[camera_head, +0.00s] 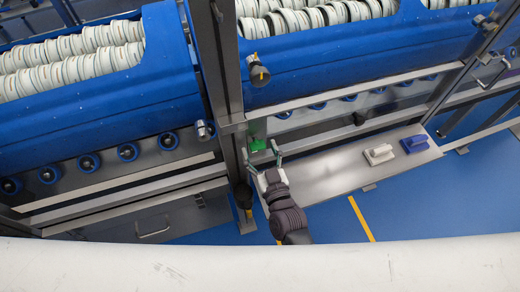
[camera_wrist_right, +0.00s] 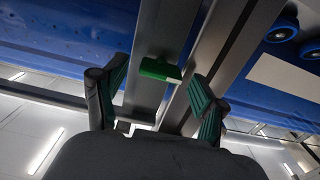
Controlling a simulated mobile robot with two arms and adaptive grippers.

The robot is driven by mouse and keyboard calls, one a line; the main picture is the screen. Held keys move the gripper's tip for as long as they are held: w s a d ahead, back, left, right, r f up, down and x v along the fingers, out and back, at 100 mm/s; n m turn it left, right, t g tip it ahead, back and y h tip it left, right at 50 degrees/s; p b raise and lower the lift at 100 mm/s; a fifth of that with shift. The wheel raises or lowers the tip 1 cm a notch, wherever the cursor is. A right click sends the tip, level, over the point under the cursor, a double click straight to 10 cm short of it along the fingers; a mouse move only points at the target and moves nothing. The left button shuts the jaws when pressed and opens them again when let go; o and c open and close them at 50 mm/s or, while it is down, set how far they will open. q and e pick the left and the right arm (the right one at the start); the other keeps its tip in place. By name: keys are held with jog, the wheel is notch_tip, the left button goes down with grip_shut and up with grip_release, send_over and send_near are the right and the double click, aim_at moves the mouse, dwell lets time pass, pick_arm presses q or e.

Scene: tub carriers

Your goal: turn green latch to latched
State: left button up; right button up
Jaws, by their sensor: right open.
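The green latch (camera_head: 257,145) is a small block on the grey metal frame beside the upright post. In the right wrist view it (camera_wrist_right: 160,69) shows as a green bar across a grey metal beam. My right gripper (camera_head: 262,158) comes up from below, with its two fingers spread open toward the latch. In the right wrist view the latch appears between and beyond the two green-padded fingers, and nothing is held. I cannot tell whether either finger touches it. My left gripper is in neither view.
Blue tubs (camera_head: 330,60) with stacked white discs stand behind the frame. A metal post (camera_head: 217,70) rises left of the latch. A white handled block (camera_head: 380,154) and a blue one (camera_head: 415,144) sit on the grey shelf (camera_head: 325,175) to the right. Blue floor lies below.

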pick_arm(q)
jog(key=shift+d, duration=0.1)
pick_arm(e)
jog(key=c, duration=1.1)
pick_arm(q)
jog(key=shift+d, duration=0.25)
pick_arm(e)
jog(key=shift+c, duration=0.2)
